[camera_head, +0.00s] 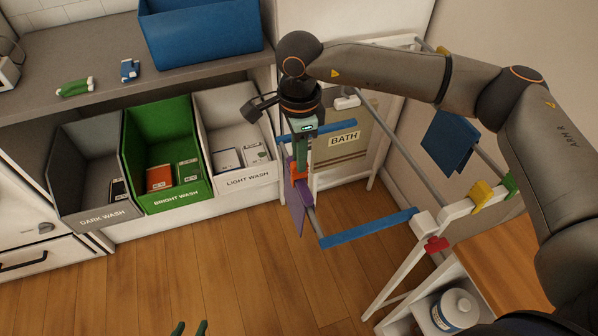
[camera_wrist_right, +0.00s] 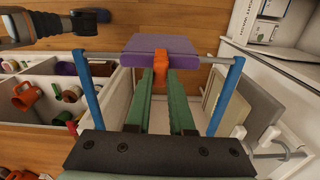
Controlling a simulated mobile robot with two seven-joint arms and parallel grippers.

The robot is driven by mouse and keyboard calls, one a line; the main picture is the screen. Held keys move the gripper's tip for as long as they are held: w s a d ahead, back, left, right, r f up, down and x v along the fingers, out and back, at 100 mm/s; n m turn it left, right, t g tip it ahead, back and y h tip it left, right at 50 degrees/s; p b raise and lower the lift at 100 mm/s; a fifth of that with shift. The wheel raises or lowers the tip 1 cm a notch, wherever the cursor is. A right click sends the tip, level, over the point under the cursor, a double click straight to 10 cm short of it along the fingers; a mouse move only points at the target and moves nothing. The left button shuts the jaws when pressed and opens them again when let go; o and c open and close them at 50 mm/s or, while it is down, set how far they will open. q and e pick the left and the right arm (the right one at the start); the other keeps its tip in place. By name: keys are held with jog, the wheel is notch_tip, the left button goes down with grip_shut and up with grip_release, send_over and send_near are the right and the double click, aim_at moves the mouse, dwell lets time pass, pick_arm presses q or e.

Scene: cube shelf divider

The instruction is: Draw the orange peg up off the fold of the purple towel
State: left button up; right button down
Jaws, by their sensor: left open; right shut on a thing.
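The purple towel (camera_head: 300,203) hangs folded over a grey rail of the drying rack, and its top shows in the right wrist view (camera_wrist_right: 160,45). The orange peg (camera_head: 297,174) is at the towel's fold, and it also shows in the right wrist view (camera_wrist_right: 160,62). My right gripper (camera_head: 302,160) comes down from above and is shut on the peg, its green fingers on either side. I cannot tell whether the peg's tips still clasp the cloth. My left gripper (camera_head: 190,328) is open and empty at the bottom edge, low over the floor; only its fingertips show.
Blue bars (camera_head: 368,228) of the rack flank the towel. A blue cloth (camera_head: 450,140) hangs to the right, near a yellow peg (camera_head: 480,196) and a red peg (camera_head: 437,244). Wash bins (camera_head: 163,200) stand at the left. The wooden floor (camera_head: 240,280) in front is clear.

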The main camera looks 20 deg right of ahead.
jog(key=shift+r+p, duration=0.3)
jog(key=shift+r, duration=0.45)
jog(key=shift+r+p, duration=1)
jog(key=shift+r, duration=1)
